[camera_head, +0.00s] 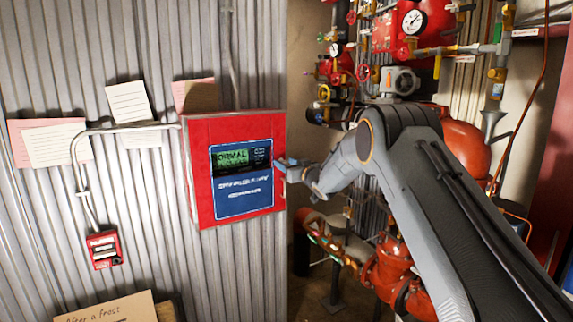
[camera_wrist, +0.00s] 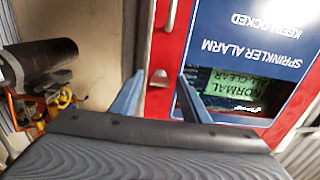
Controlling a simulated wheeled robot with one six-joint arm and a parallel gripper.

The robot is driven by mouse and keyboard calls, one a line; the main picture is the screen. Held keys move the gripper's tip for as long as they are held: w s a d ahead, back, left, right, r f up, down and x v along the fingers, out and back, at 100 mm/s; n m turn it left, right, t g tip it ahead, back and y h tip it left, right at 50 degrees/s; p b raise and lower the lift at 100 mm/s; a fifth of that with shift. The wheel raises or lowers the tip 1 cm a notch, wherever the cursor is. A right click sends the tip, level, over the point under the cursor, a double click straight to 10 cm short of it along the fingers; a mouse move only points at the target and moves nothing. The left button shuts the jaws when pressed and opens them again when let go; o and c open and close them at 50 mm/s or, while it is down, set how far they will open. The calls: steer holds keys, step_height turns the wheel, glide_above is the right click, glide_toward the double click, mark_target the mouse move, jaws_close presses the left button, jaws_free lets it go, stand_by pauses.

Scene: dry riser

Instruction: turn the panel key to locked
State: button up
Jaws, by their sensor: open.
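The red alarm panel (camera_head: 236,122) hangs on the corrugated wall, with a blue face and a lit green display that reads NORMAL. In the wrist view the panel (camera_wrist: 172,45) appears upside down, with the words SPRINKLER ALARM and KEEP LOCKED. A small metal key (camera_wrist: 158,78) sits on the red border beside the blue face. My gripper (camera_wrist: 160,84) is open, with one blue-grey finger on each side of the key and a gap on both sides. In the head view my gripper (camera_head: 287,165) is at the panel's right edge and the key cannot be made out.
Red pipework, valves and a gauge (camera_head: 413,21) fill the alcove to the right, behind my arm. A small red call box (camera_head: 104,249) and pinned paper notes (camera_head: 58,144) are on the wall to the left. A cardboard sign (camera_head: 108,308) stands below.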

steer(key=shift+c, duration=0.2)
steer(key=c, duration=1)
steer(key=shift+n+b, duration=0.3)
steer(key=shift+b, duration=0.25)
steer(key=n+b, duration=1.7)
steer(key=b, duration=0.6)
steer(key=shift+n+b, duration=0.3)
steer(key=shift+b, duration=0.05)
